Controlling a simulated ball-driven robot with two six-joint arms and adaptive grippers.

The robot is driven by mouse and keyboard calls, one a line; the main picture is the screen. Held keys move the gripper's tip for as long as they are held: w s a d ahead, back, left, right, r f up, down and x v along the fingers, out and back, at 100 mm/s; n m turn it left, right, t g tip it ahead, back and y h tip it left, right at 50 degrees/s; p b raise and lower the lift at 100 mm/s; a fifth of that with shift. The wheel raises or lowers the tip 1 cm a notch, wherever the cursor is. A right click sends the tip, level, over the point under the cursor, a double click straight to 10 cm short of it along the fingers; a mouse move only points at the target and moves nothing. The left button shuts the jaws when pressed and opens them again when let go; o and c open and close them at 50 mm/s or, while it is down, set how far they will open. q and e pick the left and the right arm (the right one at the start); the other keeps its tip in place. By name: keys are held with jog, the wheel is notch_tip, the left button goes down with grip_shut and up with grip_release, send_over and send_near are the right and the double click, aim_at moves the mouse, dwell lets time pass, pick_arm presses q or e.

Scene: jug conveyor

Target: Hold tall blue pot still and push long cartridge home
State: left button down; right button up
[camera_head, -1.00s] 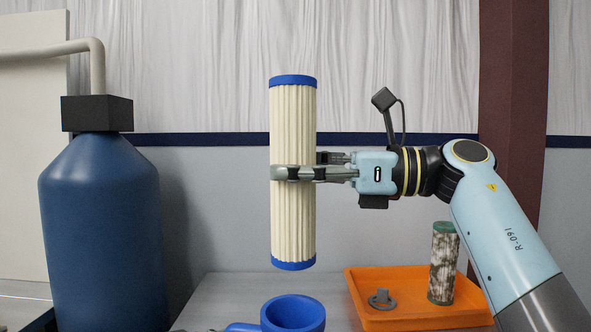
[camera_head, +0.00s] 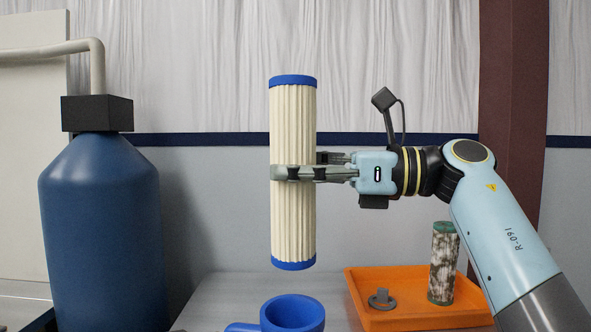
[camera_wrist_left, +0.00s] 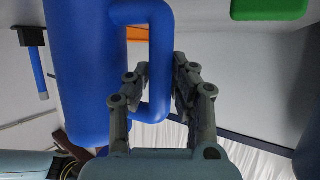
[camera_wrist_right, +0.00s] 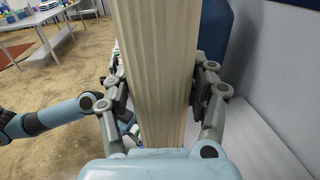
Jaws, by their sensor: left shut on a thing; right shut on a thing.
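The long cartridge (camera_head: 293,122) is cream and pleated with blue end caps. It is upright in the head view, above the tall blue pot (camera_head: 293,312), and its lower cap is apart from the pot's rim. My right gripper (camera_head: 300,173) is shut around the cartridge's middle; the right wrist view shows the pleats (camera_wrist_right: 158,70) between the fingers. Only the pot's open top and part of its handle show in the head view. In the left wrist view the pot's blue body (camera_wrist_left: 85,70) and handle (camera_wrist_left: 160,70) show, with my left gripper (camera_wrist_left: 158,85) shut on the handle.
An orange tray (camera_head: 415,321) at the right holds a dirty, mottled cartridge (camera_head: 443,265) and a grey ring-shaped part (camera_head: 381,299). A large blue tank (camera_head: 103,230) stands at the left. Grey table top (camera_head: 235,290) is bare around the pot.

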pick_arm(q)
jog(key=shift+f, duration=0.15)
dwell(0.6)
jog(key=c, duration=1.1)
grip_release()
jog(key=v, duration=1.2)
jog(key=shift+o, duration=0.3)
jog(key=shift+f, duration=0.1)
